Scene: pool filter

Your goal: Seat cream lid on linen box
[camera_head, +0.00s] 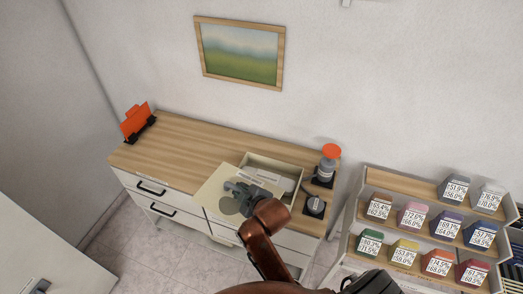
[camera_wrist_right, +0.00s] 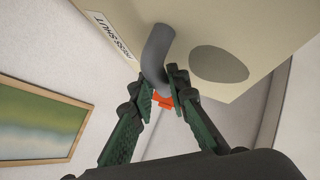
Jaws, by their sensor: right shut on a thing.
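The cream lid (camera_head: 213,190) is held tilted above the cabinet, in front and to the left of the linen box. In the wrist view the lid (camera_wrist_right: 250,25) fills the top, with a grey curved handle (camera_wrist_right: 155,55), a grey disc and a "PRESS SHUT" label. My right gripper (camera_head: 236,193) is shut on the handle; its green-padded fingers (camera_wrist_right: 162,92) show in the wrist view. The linen box (camera_head: 277,162) stands open on the cabinet with pale contents inside. The lid and gripper hide its front-left part. My left gripper is not in view.
A bottle with an orange cap (camera_head: 327,163) and a dark round-topped item (camera_head: 315,206) stand close right of the box. An orange item in a black holder (camera_head: 137,121) sits at the cabinet's left end. Bare wood (camera_head: 190,143) lies between. A rack (camera_head: 405,188) stands right.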

